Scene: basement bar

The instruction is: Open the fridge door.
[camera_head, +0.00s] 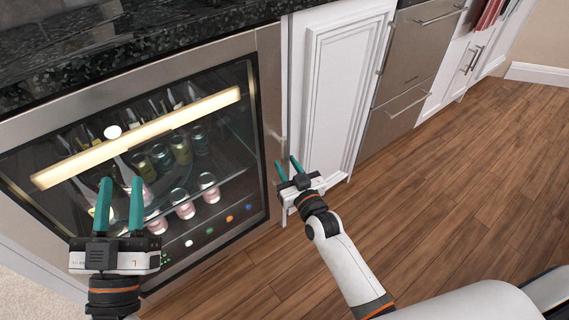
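The fridge (150,150) is a built-in cooler under the counter on the left. Its glass door has a steel frame (268,70) and looks closed. A small pale handle (277,137) shows on the right side of the frame. My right gripper (288,163) is open, with its two teal fingers apart just below the visible part of the handle. I cannot tell whether it touches the handle or the door edge. My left gripper (120,186) is open and empty, in front of the lower left of the glass.
A dark stone counter (150,35) runs above the fridge. A white cabinet door (335,90) and steel drawers (415,55) stand to the right. Bottles and cans are on shelves behind the glass. The wooden floor (470,170) is clear at the right.

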